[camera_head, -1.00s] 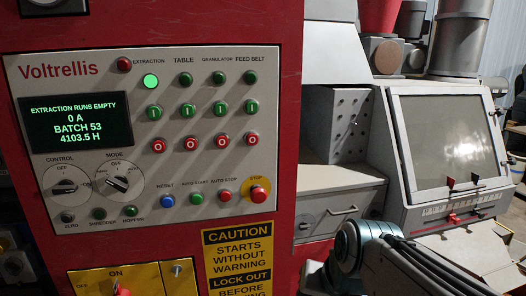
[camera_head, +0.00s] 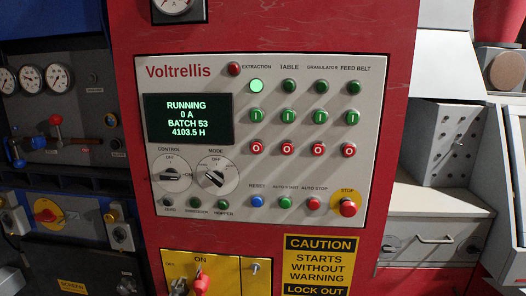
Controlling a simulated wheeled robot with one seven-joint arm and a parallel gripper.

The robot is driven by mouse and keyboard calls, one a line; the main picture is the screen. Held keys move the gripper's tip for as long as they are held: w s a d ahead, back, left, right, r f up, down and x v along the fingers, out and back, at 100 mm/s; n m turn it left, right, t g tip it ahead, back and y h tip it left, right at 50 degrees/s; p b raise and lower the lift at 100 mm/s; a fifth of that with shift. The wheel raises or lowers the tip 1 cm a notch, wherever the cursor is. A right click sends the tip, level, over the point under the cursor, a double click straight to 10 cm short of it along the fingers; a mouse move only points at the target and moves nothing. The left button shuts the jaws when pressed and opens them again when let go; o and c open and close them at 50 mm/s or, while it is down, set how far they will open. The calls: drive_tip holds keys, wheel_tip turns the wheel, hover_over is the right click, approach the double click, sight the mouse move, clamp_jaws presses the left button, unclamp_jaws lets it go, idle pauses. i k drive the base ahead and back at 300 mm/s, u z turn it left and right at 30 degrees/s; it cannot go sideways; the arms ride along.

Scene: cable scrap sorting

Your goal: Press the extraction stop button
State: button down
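The control panel (camera_head: 290,185) is a light grey plate marked Voltrellis on a red cabinet. Under the EXTRACTION label a green lamp (camera_head: 256,86) is lit. Below it is a green start button (camera_head: 256,117) marked I, and below that the red extraction stop button (camera_head: 257,147) marked O. The same column layout repeats for table, granulator and feed belt, with their lamps dark. The display (camera_head: 189,119) reads RUNNING, 0 A, BATCH 53, 4103.5 H. My gripper is not in view, and nothing covers the buttons.
A red mushroom STOP button (camera_head: 348,208) on a yellow ring is at the panel's lower right. Below are a yellow switch plate (camera_head: 225,272) and a caution sign (camera_head: 319,262). A dark gauge panel (camera_head: 60,110) stands left; a grey drawer unit (camera_head: 435,238) stands right.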

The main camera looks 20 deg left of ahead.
sight(256, 147)
drive_tip(key=u, duration=1.05)
